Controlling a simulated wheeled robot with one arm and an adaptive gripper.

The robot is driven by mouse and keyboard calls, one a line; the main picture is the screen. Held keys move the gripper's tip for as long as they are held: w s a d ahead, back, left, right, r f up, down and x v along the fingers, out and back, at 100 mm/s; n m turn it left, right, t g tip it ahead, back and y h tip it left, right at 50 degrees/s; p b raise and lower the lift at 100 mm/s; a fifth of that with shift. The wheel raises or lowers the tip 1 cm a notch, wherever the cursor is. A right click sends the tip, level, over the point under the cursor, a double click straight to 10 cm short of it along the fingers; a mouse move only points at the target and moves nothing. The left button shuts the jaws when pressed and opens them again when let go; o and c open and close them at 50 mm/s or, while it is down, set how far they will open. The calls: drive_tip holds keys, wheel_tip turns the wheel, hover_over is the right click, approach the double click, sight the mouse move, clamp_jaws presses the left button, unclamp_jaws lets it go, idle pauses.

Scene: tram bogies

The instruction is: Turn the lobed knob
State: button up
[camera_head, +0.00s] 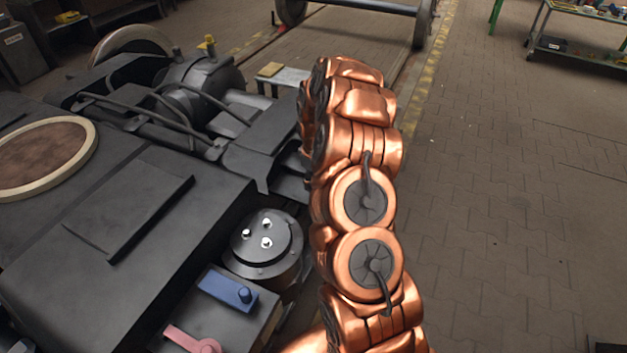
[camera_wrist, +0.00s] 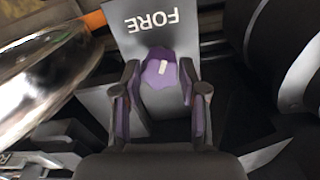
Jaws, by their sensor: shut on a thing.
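In the wrist view, a purple lobed knob (camera_wrist: 158,72) with a white mark on its face sits on a grey plate (camera_wrist: 128,40). The plate carries the word FORE, upside down in this view. My gripper (camera_wrist: 160,66) has one dark finger on each side of the knob and is shut on it. The white mark points nearly straight up and down, tilted slightly. In the head view my copper-coloured arm stands in front; the gripper and the knob do not show there.
The head view shows a dark bogie frame (camera_head: 70,270) on the left, with a round capped cylinder (camera_head: 264,243), a blue lever (camera_head: 226,290) and a pink lever (camera_head: 190,340) beside my arm. A shiny rounded metal part (camera_wrist: 40,75) is close on the left in the wrist view. Paved floor (camera_head: 510,210) right is open.

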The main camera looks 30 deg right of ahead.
drive_tip(key=n, duration=0.4)
drive_tip(key=shift+n, duration=0.3)
idle(0.3)
drive_tip(key=o, duration=1.1)
drive_tip(key=shift+o, duration=0.2)
wheel_tip(320, 180, up, 12)
idle(0.4)
